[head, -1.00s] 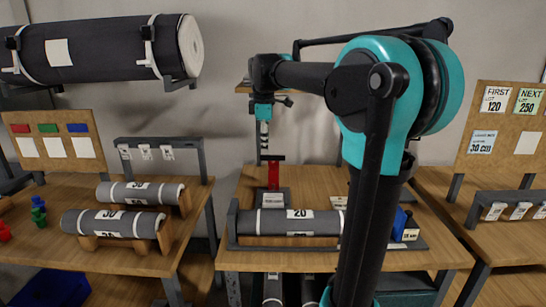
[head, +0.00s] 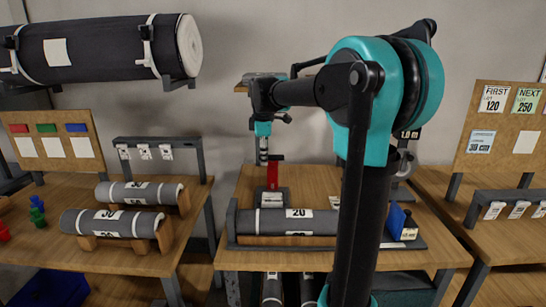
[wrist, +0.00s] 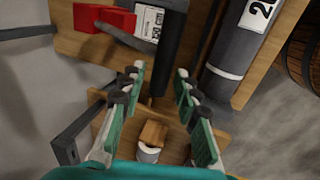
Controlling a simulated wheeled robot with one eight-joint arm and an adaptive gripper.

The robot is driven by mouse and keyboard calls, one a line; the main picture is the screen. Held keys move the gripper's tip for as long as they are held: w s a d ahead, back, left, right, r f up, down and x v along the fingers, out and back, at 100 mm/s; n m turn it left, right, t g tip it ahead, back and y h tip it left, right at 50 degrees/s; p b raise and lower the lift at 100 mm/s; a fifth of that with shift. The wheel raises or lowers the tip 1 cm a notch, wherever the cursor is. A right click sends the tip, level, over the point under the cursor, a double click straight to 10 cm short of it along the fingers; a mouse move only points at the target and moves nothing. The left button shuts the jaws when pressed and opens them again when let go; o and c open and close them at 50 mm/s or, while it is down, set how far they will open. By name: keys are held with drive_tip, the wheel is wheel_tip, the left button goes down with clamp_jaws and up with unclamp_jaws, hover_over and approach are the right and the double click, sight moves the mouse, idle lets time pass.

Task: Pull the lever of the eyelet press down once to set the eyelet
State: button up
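The eyelet press (head: 272,198) stands on the middle bench behind the roll marked 20. Its red lever (head: 275,170) stands up above the press body. In the wrist view the red lever (wrist: 103,18) is at the upper left, beside the dark press body (wrist: 178,45). My gripper (head: 263,158) hangs behind and slightly left of the lever in the head view. In the wrist view my gripper (wrist: 160,75) has its fingers spread with nothing held between them. The lever is outside the fingers and appears apart from them. The eyelet is not visible.
The roll marked 20 (head: 297,222) lies in a cradle in front of the press and shows at the upper right of the wrist view. A blue object (head: 396,220) sits right of it. Left (head: 130,255) and right (head: 520,245) benches flank the middle one.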

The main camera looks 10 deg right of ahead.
drive_tip(key=c, duration=0.4)
drive_tip(key=shift+c, duration=0.2)
